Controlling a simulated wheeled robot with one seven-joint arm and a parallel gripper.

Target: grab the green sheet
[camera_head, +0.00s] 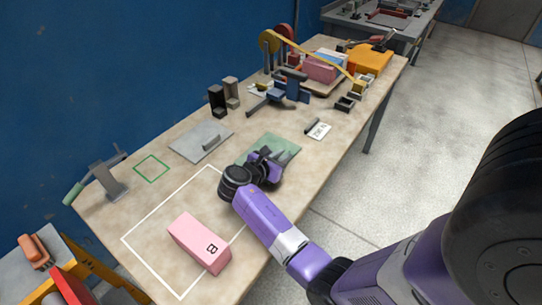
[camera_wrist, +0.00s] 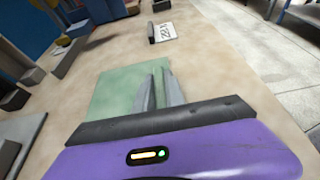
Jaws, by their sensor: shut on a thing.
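The green sheet (camera_head: 284,144) is a flat, pale green square on the tabletop near the table's right edge. In the wrist view the green sheet (camera_wrist: 115,92) lies straight ahead under the fingers. My gripper (camera_head: 277,157) is over the sheet's near part, with its two fingers (camera_wrist: 159,92) close together. The jaws are shut on the sheet. What lies between the fingertips is too small to make out, and the sheet's near edge is hidden behind the gripper.
A grey plate (camera_head: 200,141) lies left of the sheet. A white card (camera_head: 318,131) with a dark block is beyond it. Fixtures and spools crowd the far end.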

